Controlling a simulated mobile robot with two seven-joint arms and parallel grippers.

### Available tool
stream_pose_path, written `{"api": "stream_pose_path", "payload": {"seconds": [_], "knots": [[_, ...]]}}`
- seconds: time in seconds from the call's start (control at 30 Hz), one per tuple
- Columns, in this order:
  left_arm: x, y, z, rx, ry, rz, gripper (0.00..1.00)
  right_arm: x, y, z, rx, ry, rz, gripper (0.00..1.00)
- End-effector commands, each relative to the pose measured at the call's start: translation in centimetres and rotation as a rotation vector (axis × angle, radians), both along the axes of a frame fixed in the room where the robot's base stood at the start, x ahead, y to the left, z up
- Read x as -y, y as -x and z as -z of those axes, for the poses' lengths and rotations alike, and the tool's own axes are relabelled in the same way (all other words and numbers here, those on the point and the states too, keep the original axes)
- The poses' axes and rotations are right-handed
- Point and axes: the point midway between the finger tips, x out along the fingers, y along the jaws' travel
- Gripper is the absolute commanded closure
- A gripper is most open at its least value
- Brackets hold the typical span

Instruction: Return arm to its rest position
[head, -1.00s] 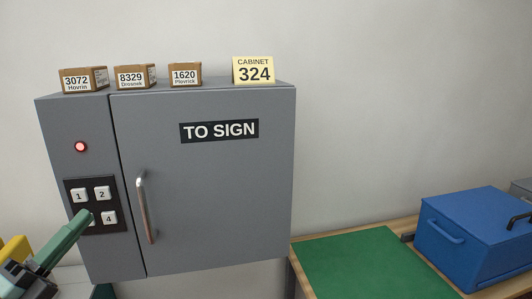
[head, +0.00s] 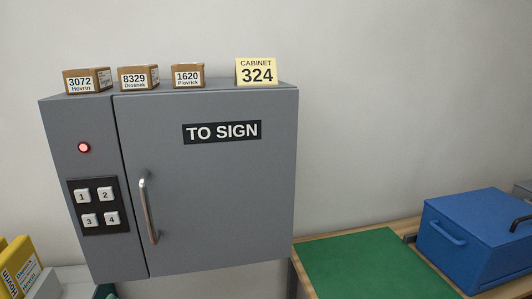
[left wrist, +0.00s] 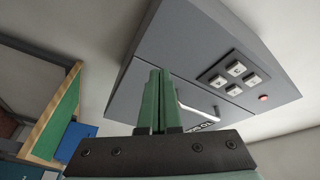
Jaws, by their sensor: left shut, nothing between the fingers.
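My left gripper (left wrist: 158,100) shows in the left wrist view, its two green fingers together with nothing between them. It is out of the head view. The grey cabinet (head: 220,190) stands upright with its door closed, marked TO SIGN. It has a vertical handle (head: 149,211), a keypad (head: 97,206) with buttons 1 to 4 and a lit red lamp (head: 84,147). In the left wrist view the keypad (left wrist: 234,74) lies beyond the fingers to the right, apart from them. My right gripper is in neither view.
Three small labelled boxes (head: 138,77) and a yellow CABINET 324 sign (head: 257,71) stand on the cabinet top. A green mat (head: 365,264) and a blue lidded box (head: 470,240) are at the right. Yellow labelled things (head: 18,268) are at the lower left.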

Motion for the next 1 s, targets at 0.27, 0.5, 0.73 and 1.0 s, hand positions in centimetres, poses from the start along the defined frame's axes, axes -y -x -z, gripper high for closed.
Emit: {"api": "stream_pose_path", "payload": {"seconds": [0.27,0.5,0.73,1.0], "knots": [[6.2,7.9,18.9,-0.552,0.541,-0.123,1.00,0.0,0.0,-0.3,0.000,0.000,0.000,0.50],[12.6,15.2,26.6,-0.867,0.802,-0.183,1.00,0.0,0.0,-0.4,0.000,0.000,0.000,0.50],[14.4,17.2,28.0,-0.942,0.863,-0.194,1.00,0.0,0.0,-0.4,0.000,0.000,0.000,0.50],[14.3,17.1,27.9,-0.939,0.861,-0.193,1.00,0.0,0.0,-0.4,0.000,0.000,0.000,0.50]]}}
